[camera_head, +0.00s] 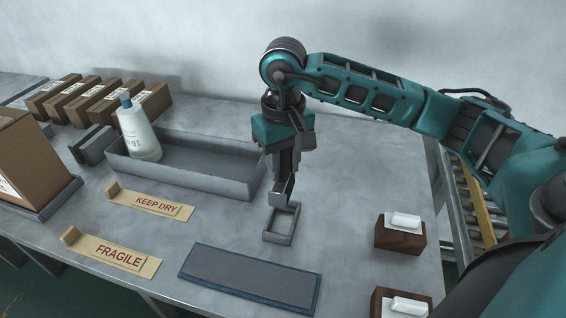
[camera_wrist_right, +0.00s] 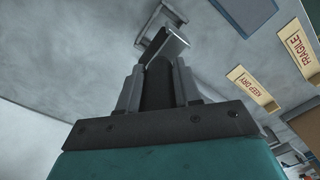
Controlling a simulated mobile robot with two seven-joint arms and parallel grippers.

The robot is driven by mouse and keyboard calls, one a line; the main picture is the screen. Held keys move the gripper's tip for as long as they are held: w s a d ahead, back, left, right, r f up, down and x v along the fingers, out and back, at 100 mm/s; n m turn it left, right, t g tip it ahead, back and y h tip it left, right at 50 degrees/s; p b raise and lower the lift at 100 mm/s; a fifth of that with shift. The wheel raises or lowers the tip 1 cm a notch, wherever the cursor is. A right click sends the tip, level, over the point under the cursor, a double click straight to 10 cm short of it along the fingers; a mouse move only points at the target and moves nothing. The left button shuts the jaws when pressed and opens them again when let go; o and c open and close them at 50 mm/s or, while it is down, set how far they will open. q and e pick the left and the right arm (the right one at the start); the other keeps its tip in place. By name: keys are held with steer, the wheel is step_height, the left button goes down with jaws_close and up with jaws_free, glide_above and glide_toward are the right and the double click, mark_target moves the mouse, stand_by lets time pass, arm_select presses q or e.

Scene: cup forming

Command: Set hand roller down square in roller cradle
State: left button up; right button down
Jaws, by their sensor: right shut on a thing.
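My right gripper (camera_head: 283,165) points down over the bench and is shut on the hand roller (camera_head: 284,192). The roller's dark handle sits between the fingers, and its grey metal head hangs below. The roller cradle (camera_head: 267,235), a small grey open rectangular frame, lies on the bench under it. The head overlaps the cradle's far end in the head view; I cannot tell whether they touch. In the right wrist view the roller head (camera_wrist_right: 166,47) overlaps the cradle (camera_wrist_right: 177,14), which looks turned relative to it. My left gripper is not in view.
A long grey tray (camera_head: 185,178) with a white bottle (camera_head: 139,133) stands left of the gripper. A blue-edged dark mat (camera_head: 250,276) lies in front. Wooden blocks with white pieces (camera_head: 400,238) stand at right. Paper labels (camera_head: 150,203) lie at left.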

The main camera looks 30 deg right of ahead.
mark_target(283, 189)
steer(key=shift+f+b, duration=3.2)
steer(key=shift+f, duration=0.35)
steer(key=shift+f+b, duration=0.3)
steer(key=shift+b, duration=0.05)
steer(key=shift+f+b, duration=0.9)
steer(key=shift+f, duration=0.15)
steer(key=c, duration=0.7)
jaws_free()
